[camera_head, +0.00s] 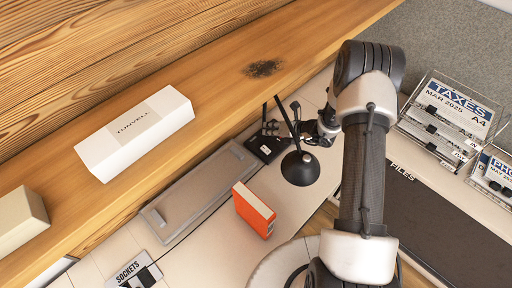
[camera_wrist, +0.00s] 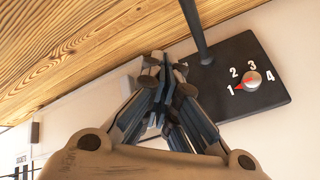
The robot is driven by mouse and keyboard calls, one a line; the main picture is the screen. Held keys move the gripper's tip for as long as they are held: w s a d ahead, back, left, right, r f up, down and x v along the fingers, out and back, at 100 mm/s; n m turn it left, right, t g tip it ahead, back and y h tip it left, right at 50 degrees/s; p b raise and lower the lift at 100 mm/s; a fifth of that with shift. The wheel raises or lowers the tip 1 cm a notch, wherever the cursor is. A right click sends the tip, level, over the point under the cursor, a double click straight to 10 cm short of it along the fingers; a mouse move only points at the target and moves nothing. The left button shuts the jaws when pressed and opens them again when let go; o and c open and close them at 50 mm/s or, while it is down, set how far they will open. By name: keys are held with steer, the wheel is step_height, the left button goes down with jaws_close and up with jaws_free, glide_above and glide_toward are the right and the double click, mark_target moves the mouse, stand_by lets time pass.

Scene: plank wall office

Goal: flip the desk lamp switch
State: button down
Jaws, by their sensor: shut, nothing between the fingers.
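The black desk lamp (camera_head: 300,168) stands below the wooden shelf, its round head hanging over the desk. Its black base (camera_wrist: 268,98) fills the right of the wrist view, with the lamp's post rising from its left part. On the base is a round silver knob (camera_wrist: 252,80) with a red pointer directed at 1, among the numbers 1 to 4. My gripper (camera_wrist: 160,68) is shut and empty, left of the base and knob in the wrist view. In the head view my gripper (camera_head: 297,124) is beside the lamp's base and arm. Whether it touches the lamp cannot be told.
The wooden shelf (camera_head: 215,75) runs above the desk, bearing a white box (camera_head: 135,132). Wire file racks (camera_head: 447,115) stand at the right.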

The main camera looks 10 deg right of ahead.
mark_target(267, 147)
steer(key=shift+d, duration=0.1)
steer(key=f+b, duration=0.2)
steer(key=f, duration=0.1)
steer(key=f+b, duration=0.2)
steer(key=f, duration=0.1)
steer(key=w+f+b, duration=0.1)
steer(key=f+b, duration=0.1)
steer(key=shift+a+f, duration=0.3)
steer(key=shift+f, duration=0.1)
steer(key=shift+f, duration=0.1)
stand_by(1.2)
steer(key=shift+f+b, duration=0.3)
steer(key=shift+b, duration=0.3)
steer(key=shift+f+b, duration=0.3)
steer(key=shift+r, duration=0.2)
stand_by(0.4)
steer(key=shift+r+p, duration=0.45)
steer(key=shift+r, duration=0.1)
